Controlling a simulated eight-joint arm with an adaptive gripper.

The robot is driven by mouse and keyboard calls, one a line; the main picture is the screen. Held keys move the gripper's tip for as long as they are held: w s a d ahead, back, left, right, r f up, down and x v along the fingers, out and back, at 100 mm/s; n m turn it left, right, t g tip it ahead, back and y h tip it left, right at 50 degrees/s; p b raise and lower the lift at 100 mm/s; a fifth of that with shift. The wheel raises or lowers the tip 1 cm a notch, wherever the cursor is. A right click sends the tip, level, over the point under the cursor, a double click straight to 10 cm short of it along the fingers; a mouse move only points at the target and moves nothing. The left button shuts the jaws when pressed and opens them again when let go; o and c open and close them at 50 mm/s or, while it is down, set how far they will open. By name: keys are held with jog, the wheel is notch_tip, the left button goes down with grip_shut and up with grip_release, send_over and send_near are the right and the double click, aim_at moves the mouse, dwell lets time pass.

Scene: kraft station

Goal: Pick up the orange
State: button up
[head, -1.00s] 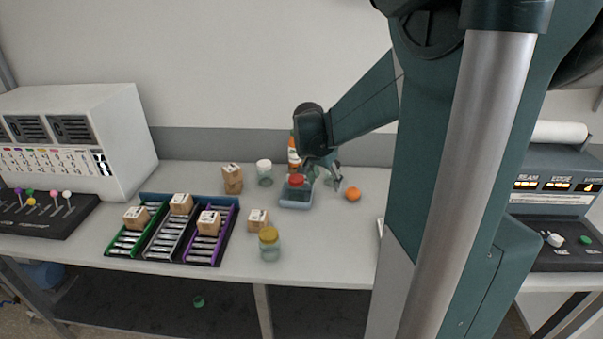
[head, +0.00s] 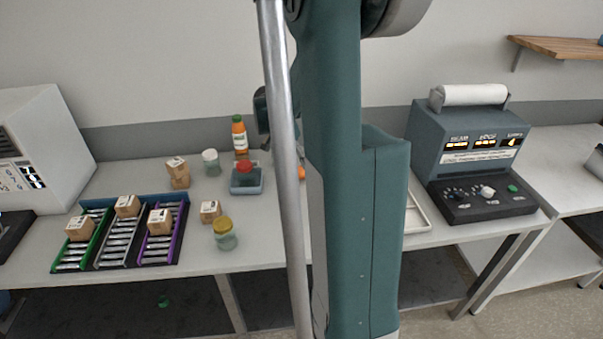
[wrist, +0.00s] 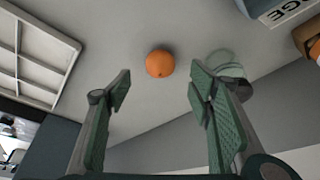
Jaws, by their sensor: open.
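The orange (wrist: 160,63) rests on the grey table in the wrist view, ahead of my gripper and roughly centred between its fingers. Only a sliver of the orange (head: 302,172) shows in the head view, beside my arm, which hides the rest. My gripper (wrist: 158,90) is open and empty, with its two green fingers wide apart. The orange lies beyond the fingertips, not between the pads. In the head view my gripper is hidden behind my own arm.
A clear jar (wrist: 228,65) stands close to the right finger. A white tray (wrist: 35,52) lies to the left in the wrist view.

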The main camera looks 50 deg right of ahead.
aim_at(300, 168)
jog(key=shift+x, duration=1.3)
jog(key=shift+b+x, duration=0.95)
jog(key=shift+x, duration=1.65)
jog(key=shift+d+r, duration=0.1)
jog(key=shift+d, duration=0.1)
jog(key=c, duration=1)
